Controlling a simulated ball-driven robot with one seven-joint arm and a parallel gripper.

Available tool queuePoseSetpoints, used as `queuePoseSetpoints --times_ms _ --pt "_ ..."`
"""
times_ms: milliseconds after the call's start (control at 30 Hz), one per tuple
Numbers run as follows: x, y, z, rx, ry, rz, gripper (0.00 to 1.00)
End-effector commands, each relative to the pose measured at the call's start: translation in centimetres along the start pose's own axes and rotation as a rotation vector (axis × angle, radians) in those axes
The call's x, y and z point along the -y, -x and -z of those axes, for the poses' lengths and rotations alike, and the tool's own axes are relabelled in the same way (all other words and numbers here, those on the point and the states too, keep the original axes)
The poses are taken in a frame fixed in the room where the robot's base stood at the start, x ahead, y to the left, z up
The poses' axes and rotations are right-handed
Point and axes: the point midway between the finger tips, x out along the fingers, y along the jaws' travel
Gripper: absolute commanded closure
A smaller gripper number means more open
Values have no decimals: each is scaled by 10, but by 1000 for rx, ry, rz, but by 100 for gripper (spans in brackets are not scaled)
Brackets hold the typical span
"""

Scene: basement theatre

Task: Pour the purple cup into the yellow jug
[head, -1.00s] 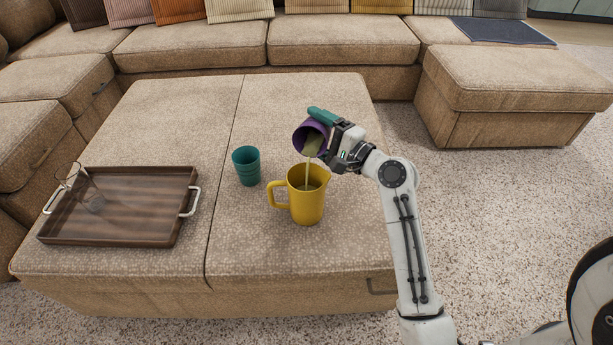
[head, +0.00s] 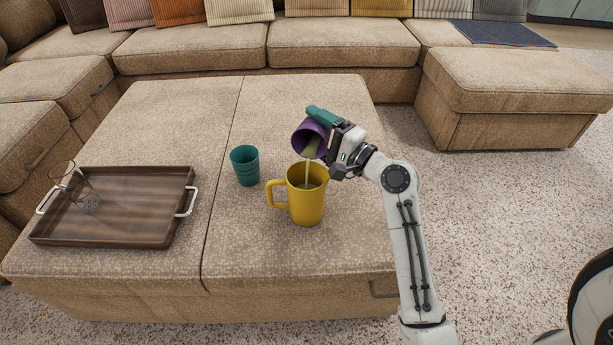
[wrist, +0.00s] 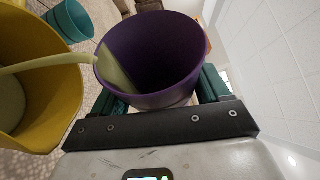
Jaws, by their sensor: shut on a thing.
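My gripper (head: 321,126) is shut on the purple cup (head: 303,136) and holds it tilted to the left above the yellow jug (head: 306,206). A stream of pale greenish liquid runs from the cup's lip into the jug. The jug stands upright on the ottoman, its handle to the left. In the wrist view the purple cup (wrist: 160,50) sits between my teal fingers, with some liquid at its lip. The stream enters the yellow jug (wrist: 65,98) there, and pale liquid shows inside the jug.
A teal cup (head: 245,167) stands just left of the jug. A wooden tray (head: 135,233) with a clear glass (head: 77,185) lies on the left of the ottoman (head: 250,258). The ottoman behind the jug is clear. Sofas stand behind and left.

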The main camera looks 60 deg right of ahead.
Motion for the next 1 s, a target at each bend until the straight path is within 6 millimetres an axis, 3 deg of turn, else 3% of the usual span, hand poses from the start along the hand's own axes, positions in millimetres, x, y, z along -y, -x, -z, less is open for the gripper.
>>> queuePoseSetpoints --times_ms 267,533,833,933,1000 --pt "-6 1 -1 6 41 18 58" --pt "2 2 -5 19 125 52 58" --pt "17 -2 2 -15 -95 -41 58" --pt "5 -8 21 -41 -252 -106 58" --pt "-2 -7 18 -38 -267 -112 58"
